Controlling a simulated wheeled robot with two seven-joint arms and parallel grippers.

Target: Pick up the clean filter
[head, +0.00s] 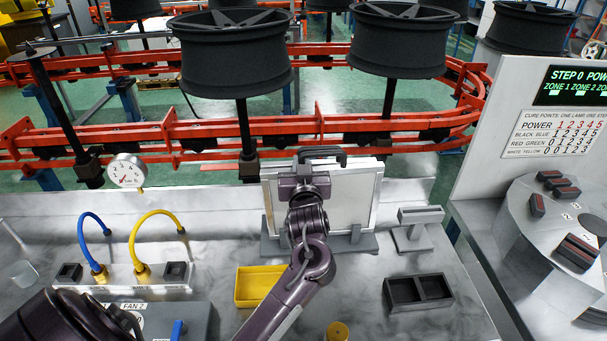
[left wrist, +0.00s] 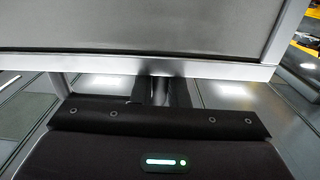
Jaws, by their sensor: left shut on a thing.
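The clean filter (head: 352,198), a pale flat panel in a silver frame with a black handle on top, stands upright at the back of the bench. Its lower edge is at a grey stand (head: 362,243); I cannot tell whether it touches. My left gripper (head: 308,172) is in front of its top edge at the handle, shut on it; the fingertips are mostly hidden. In the left wrist view, the filter's grey face and silver frame edge (left wrist: 150,65) fill the top, close to the gripper. My right gripper is not in view.
A yellow tray (head: 257,287), a black two-pocket tray (head: 418,291) and a small grey stand (head: 420,215) are on the bench. Blue and yellow hoses (head: 155,215) are at left.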

